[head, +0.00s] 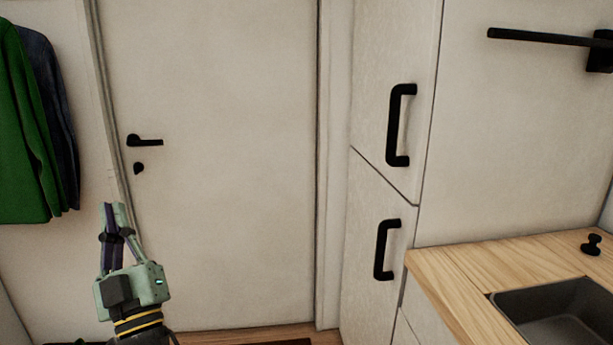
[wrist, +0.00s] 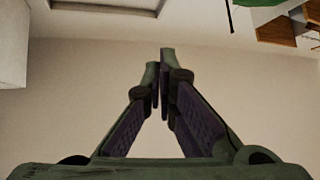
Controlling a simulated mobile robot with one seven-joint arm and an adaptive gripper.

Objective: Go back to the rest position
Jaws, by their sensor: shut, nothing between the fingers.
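My gripper (head: 113,212) is at the lower left of the head view, pointing up, in front of the white wall beside the door frame. Its fingers are shut and hold nothing. The wrist view also shows the gripper (wrist: 161,62), with the two fingertips together and a plain pale surface behind them. No part of the gripper touches anything that I can see.
A closed white door (head: 220,120) has a black handle (head: 145,141). Green and dark garments (head: 28,130) hang at the left. A tall cabinet (head: 365,170) with black handles and a wooden counter (head: 455,270) with a dark sink (head: 555,312) stand at the right.

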